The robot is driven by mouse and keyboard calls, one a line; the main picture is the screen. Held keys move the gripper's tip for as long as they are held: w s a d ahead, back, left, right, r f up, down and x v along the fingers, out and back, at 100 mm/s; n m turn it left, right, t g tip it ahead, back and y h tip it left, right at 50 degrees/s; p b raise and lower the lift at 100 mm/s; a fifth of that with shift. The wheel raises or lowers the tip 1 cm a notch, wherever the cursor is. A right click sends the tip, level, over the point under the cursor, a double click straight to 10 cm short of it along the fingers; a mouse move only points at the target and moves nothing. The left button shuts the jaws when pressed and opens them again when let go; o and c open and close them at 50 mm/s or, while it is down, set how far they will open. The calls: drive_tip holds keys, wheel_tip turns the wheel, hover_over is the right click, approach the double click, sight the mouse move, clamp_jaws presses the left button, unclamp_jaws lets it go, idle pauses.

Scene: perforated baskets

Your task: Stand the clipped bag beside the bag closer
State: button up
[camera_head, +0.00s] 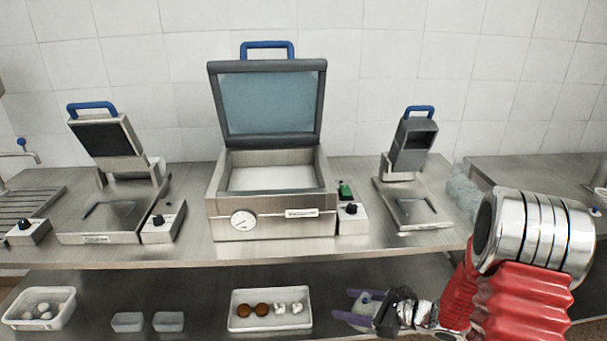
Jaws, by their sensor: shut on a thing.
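My gripper (343,304), with two purple fingers, is low at the right, level with the lower shelf in the picture. It is shut on a small pale, see-through thing (364,300) with a bluish spot, which looks like the clipped bag. The fingers hide part of it, and its clip is too small to make out. Three hinged machines stand on the counter above: a left one (110,213), a large glass-lidded one (268,225) in the middle with its lid up, and a right one (408,207). I cannot tell which is the bag closer.
A green item (345,190) sits by the middle machine. A crumpled clear heap (463,190) lies at the counter's right end. The lower shelf (205,292) holds a tray (269,326) of brown and white items, two small tubs (128,322) and a white-item basket (38,325).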

drive_tip(key=shift+s+a+f+m+t+h, duration=0.1)
drive_tip(key=shift+s+f+m+t+h, duration=0.15)
drive_tip(key=shift+f+m+t+h, duration=0.55)
drive_tip(key=shift+s+d+f+m+t+h, duration=0.1)
drive_tip(key=shift+s+f+m+t+h, duration=0.15)
drive_tip(key=shift+f+m+t+h, duration=0.6)
drive_tip(key=shift+s+a+f+m+t+h, duration=0.1)
drive_tip(key=shift+s+f+m+t+h, duration=0.2)
drive_tip(key=shift+f+m+h, duration=0.6)
drive_tip(key=shift+f+y, duration=0.3)
drive_tip(key=shift+y, duration=0.05)
